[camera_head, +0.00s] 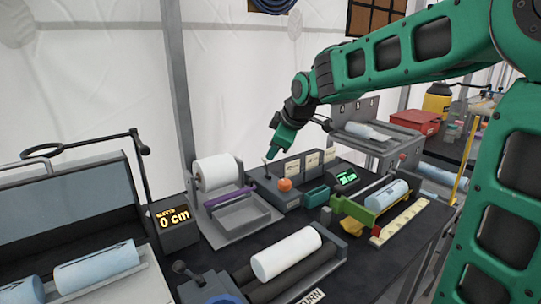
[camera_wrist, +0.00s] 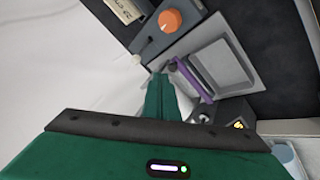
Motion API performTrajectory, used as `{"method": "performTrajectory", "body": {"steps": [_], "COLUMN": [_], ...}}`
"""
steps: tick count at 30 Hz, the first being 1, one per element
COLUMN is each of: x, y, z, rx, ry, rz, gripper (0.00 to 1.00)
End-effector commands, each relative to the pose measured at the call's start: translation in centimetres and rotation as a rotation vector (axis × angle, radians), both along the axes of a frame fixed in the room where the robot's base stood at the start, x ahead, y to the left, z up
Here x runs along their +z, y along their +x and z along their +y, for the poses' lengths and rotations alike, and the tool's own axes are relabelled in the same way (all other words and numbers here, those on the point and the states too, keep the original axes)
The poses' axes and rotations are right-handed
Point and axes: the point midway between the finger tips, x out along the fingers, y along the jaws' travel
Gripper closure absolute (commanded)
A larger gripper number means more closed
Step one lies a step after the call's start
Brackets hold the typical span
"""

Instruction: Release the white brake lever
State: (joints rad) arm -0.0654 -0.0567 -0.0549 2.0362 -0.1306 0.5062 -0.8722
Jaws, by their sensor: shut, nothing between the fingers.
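My gripper (camera_head: 273,154) is shut and empty, its green fingers pointing down at the back left of the control box with the orange knob. In the wrist view the closed fingertips (camera_wrist: 160,80) are near the corner of that box. A small pale-tipped lever (camera_head: 265,161) stands on the box just below and left of my fingertips. It seems to show in the wrist view as a small white tip (camera_wrist: 136,59) beside the fingers. I cannot tell whether my fingers touch it.
An orange knob (camera_head: 285,184) sits on the box to the right of the lever. A white roll (camera_head: 212,172), a purple bar (camera_head: 229,197) and a grey tray (camera_head: 243,217) are to the left. A green display (camera_head: 346,178) stands to the right.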

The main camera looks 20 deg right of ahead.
Motion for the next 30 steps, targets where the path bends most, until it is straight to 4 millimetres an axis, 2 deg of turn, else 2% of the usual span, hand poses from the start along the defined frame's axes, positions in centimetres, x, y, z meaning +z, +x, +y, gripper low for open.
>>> {"method": "performTrajectory", "body": {"steps": [14,21,30], "x": [-7.0,-6.6,-6.5], "y": [5.0,7.8,8.6], "z": [1.1,-0.3,-0.8], "rx": [0.001,0.0,0.001], "ry": [-0.001,-0.001,-0.002], "rz": [0.003,-0.002,-0.001], "gripper": [1.0,1.0,1.0]}}
